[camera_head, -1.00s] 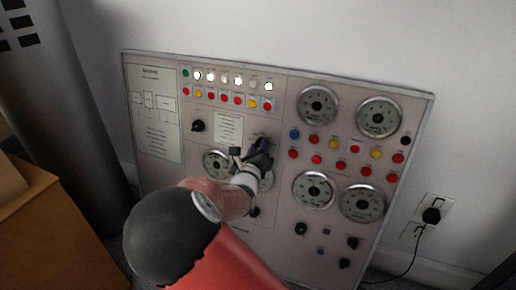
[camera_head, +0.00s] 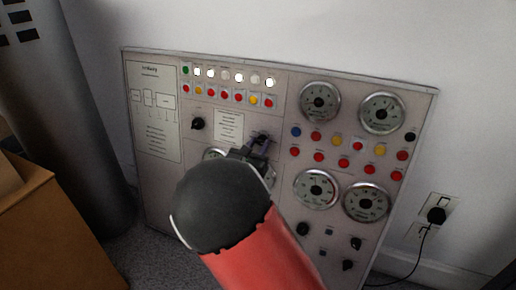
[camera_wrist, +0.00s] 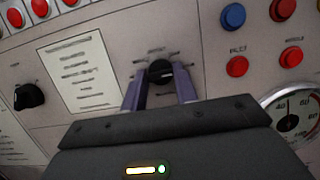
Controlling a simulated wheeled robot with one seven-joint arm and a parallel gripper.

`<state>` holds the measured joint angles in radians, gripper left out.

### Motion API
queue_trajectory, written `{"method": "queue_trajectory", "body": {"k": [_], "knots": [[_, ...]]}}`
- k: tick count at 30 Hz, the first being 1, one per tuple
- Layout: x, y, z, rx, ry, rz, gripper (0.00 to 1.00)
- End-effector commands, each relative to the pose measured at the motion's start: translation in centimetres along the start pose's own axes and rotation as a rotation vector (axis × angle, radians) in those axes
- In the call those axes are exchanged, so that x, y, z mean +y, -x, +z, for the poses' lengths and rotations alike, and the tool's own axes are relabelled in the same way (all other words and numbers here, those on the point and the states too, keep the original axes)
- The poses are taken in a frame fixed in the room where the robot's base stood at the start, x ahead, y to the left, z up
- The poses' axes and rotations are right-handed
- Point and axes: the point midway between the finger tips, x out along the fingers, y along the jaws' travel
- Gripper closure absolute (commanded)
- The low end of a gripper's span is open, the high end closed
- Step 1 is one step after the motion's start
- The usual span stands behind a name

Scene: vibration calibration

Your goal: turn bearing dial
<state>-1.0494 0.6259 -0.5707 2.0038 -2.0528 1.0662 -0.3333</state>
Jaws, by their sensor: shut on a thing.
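The control panel (camera_head: 270,115) leans against the wall, with dials, gauges and buttons on its face. My gripper (camera_head: 262,140) reaches its middle, just right of the white label, and my arm hides the area below. In the wrist view a black dial (camera_wrist: 160,72) sits between the two purple-grey fingers of my gripper (camera_wrist: 160,88). The fingers are shut on this dial, one on each side of it. The dial's own label is too small to read.
Another black dial (camera_head: 198,124) is left of the white label (camera_head: 229,127); it also shows in the wrist view (camera_wrist: 29,96). Red, blue and yellow buttons and several round gauges (camera_head: 316,188) fill the right side. A brown box (camera_head: 45,225) stands at the left. A plug (camera_head: 436,215) is in the wall.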

Motion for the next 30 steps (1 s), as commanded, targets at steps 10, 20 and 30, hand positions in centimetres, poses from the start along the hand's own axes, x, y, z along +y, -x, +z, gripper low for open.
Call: {"method": "queue_trajectory", "body": {"k": [10,20,30], "knots": [[0.03,0.02,-0.04,0.001,-0.020,-0.005,0.94],[0.03,0.02,-0.03,0.001,-0.020,-0.005,0.51],[0.06,0.37,0.00,0.001,-0.019,-0.004,0.50]]}}
